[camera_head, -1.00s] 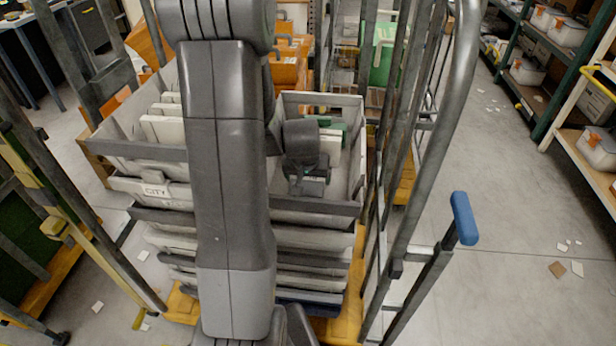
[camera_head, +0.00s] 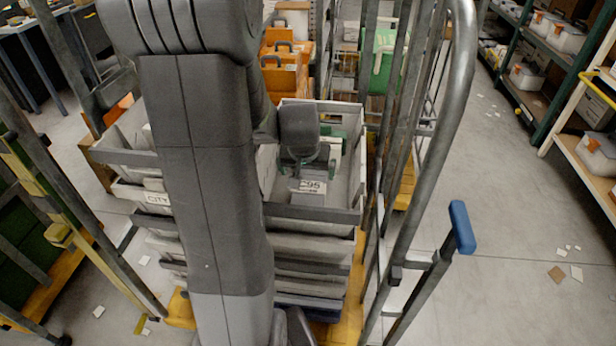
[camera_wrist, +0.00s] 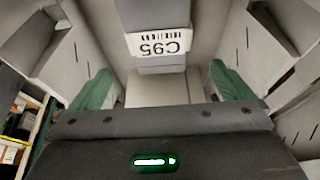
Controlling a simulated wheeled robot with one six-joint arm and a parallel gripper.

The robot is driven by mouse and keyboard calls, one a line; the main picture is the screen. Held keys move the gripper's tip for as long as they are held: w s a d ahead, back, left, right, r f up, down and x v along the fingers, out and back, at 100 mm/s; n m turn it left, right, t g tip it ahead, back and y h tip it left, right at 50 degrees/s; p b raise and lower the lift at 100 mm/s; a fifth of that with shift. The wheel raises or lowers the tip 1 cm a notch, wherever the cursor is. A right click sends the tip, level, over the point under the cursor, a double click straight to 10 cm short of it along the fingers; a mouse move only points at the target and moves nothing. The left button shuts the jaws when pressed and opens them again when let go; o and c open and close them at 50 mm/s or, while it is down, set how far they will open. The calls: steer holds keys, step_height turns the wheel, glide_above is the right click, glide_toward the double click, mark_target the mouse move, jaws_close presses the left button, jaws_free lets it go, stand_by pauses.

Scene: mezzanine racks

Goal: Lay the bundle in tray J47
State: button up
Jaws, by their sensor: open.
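My gripper (camera_head: 309,168) is over the right-hand grey tray (camera_head: 310,212) on the cart. In the wrist view its two green fingers (camera_wrist: 163,88) stand wide apart. A white label reading C95 (camera_head: 312,186) shows below the gripper, and upside down in the wrist view (camera_wrist: 159,43). It sits on a grey piece beyond the fingertips. A pale flat-faced block (camera_wrist: 155,90) shows between the fingers; I cannot tell whether it is the bundle or whether it touches them. No label reading J47 is legible.
A left-hand tray labelled CITY (camera_head: 157,198) is partly behind my arm. More grey trays (camera_head: 312,248) are stacked below. Metal cage posts and a blue-handled bar (camera_head: 461,227) stand at right. Orange crates (camera_head: 282,75) are behind. Open floor (camera_head: 500,200) lies right, with paper scraps.

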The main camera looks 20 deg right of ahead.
steer(key=shift+v, duration=2.65)
